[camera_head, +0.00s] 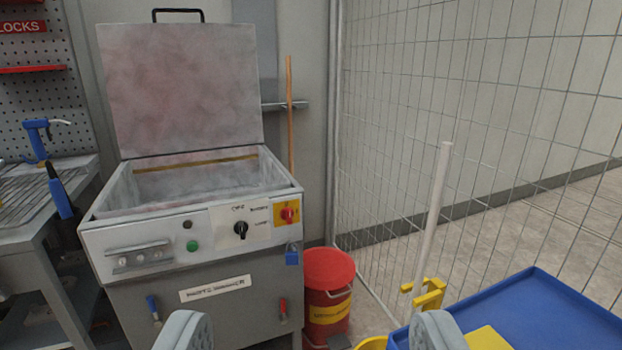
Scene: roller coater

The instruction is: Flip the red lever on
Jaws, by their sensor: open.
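A small red lever (283,308) hangs roughly upright on the lower front of the grey parts washer (150,241), towards its right side. A matching blue lever (152,304) is on the same front, to the left. A red rotary switch (288,214) on a yellow plate sits higher on the control panel. My gripper (310,332) is open and empty at the bottom of the view. Its two grey fingertips are wide apart, and the red lever shows between them, farther away. The lower end of the red lever's fitting is hard to make out.
The washer's lid (182,88) stands open. A red bin (329,290) is right of the washer, close to the red lever. A blue tray (535,312) fills the lower right, beside a white pole (432,225). A workbench (35,225) is at left and a mesh fence (470,110) at right.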

